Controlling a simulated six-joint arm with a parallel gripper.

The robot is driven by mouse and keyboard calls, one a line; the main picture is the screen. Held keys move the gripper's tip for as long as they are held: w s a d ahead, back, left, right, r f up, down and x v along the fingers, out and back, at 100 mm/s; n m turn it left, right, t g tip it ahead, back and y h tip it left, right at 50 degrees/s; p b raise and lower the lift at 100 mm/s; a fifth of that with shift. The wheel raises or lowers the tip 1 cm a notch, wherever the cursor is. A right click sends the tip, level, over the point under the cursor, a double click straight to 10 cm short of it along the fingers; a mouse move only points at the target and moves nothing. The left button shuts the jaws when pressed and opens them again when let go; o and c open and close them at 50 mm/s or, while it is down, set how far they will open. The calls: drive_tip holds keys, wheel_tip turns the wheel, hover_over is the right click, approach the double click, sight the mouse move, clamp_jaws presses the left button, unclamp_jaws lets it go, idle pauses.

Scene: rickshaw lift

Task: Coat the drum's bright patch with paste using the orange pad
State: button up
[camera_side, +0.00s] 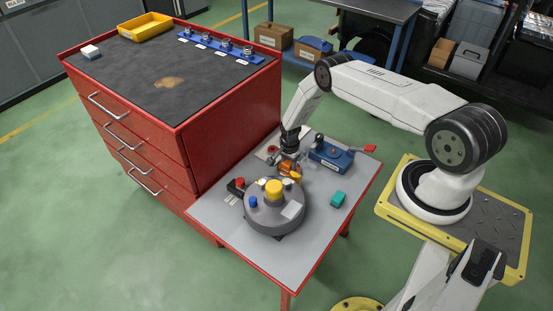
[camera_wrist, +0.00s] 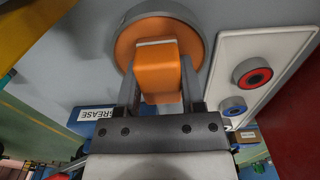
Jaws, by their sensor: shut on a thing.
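My gripper (camera_side: 288,166) is shut on the orange pad (camera_side: 290,173), in the middle of the small table, just behind the grey drum (camera_side: 262,221). In the wrist view the pad (camera_wrist: 160,68) sits between the two fingers. Beyond it is a round grey-rimmed dish (camera_wrist: 200,30) with an orange-brown inside; the pad overlaps it in the picture, and I cannot tell whether they touch. The drum has a yellow top knob (camera_side: 273,188) and a light square patch (camera_side: 292,210) at its right front.
A white plate (camera_wrist: 262,68) with red and blue rings lies beside the dish. A blue block (camera_side: 331,154), a red-topped dark item (camera_side: 237,185) and a teal block (camera_side: 338,199) stand around the drum. The red drawer cabinet (camera_side: 220,111) rises at the table's left.

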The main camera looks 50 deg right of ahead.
sight(287, 162)
drive_tip(key=shift+f, duration=0.1)
idle(0.3)
drive_tip(key=shift+r, duration=3.55)
drive_tip(key=shift+w+a+r+n, duration=0.25)
drive_tip(key=shift+r+n, duration=0.05)
drive_tip(key=shift+r, duration=0.3)
drive_tip(key=w+a+r+n, duration=0.1)
drive_tip(key=a+r+n, duration=0.35)
drive_tip(key=r, duration=0.35)
drive_tip(key=a+r+n, duration=0.4)
drive_tip(key=a+r, duration=0.2)
drive_tip(key=r, duration=0.3)
drive_tip(key=s+a+r+n, duration=0.6)
drive_tip(key=a+r+n, duration=0.3)
drive_tip(key=r, duration=0.3)
drive_tip(key=shift+s+r, duration=0.25)
drive_tip(key=shift+s, duration=0.15)
drive_tip(key=shift+f, duration=0.1)
